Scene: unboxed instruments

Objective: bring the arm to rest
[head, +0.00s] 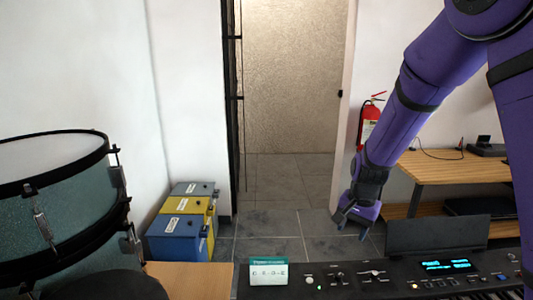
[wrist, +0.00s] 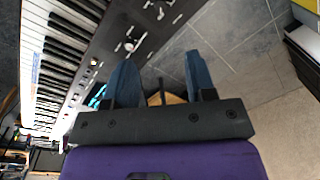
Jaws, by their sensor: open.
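My gripper (head: 355,221) hangs at the end of my purple arm in the head view, pointing down behind the keyboard's far edge. In the wrist view its two blue-grey fingers (wrist: 162,84) stand apart with nothing held between them. My arm (head: 404,105) reaches in from the upper right and is bent at the elbow. The black keyboard (head: 395,283) lies at the bottom right of the head view, and its keys and panel show at the left of the wrist view. In the head view the gripper appears apart from the keyboard.
A teal drum (head: 60,205) stands at the left. Blue, yellow and grey boxes (head: 184,225) sit by the wall. A small sign (head: 268,271) stands near the keyboard's left end. A wooden desk (head: 455,168) and a fire extinguisher (head: 369,122) are behind. Tiled floor (head: 275,222) is clear before the doorway.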

